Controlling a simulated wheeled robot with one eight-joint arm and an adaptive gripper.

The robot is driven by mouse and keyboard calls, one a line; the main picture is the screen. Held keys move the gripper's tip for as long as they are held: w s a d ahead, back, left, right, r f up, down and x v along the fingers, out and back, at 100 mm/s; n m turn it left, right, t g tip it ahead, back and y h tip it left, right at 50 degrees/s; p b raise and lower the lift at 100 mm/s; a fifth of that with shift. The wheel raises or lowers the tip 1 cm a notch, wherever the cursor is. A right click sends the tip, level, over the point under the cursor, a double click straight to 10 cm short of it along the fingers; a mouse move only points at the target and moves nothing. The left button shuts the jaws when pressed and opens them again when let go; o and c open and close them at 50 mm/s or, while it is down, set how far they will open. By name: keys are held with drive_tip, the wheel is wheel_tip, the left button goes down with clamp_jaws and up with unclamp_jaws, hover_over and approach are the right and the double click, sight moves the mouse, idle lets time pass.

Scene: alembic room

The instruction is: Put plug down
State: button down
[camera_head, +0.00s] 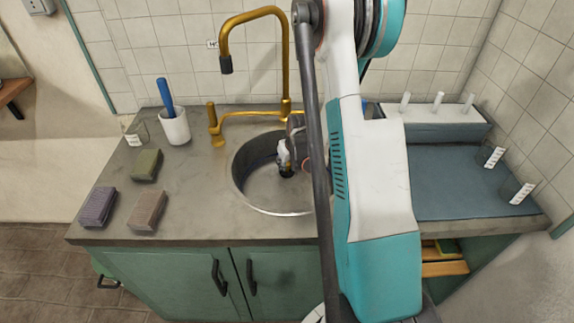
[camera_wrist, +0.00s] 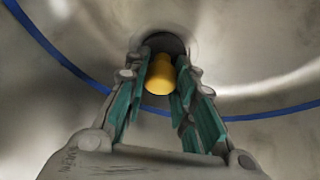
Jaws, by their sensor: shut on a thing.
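The plug (camera_wrist: 160,76) is a small yellow, rounded piece between the fingertips of my gripper (camera_wrist: 163,68) in the wrist view. My gripper is shut on it. A dark round drain opening (camera_wrist: 165,42) shows just behind the plug at the bottom of the sink; I cannot tell whether the plug touches it. In the head view my gripper (camera_head: 287,166) reaches down into the round metal sink (camera_head: 262,196), with the fingers partly hidden by my arm.
A brass faucet (camera_head: 284,62) arches over the sink's back. A white cup (camera_head: 174,127) with a blue handle and several sponges (camera_head: 147,165) stand on the counter at left. A white rack (camera_head: 435,124) and blue-grey mat (camera_head: 450,185) lie right. The sink wall surrounds my gripper.

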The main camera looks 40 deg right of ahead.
drive_tip(key=shift+f, duration=0.15)
drive_tip(key=c, duration=1.3)
unclamp_jaws()
drive_tip(key=shift+c, duration=0.2)
drive_tip(key=p+v, duration=0.4)
drive_tip(key=v, duration=0.8)
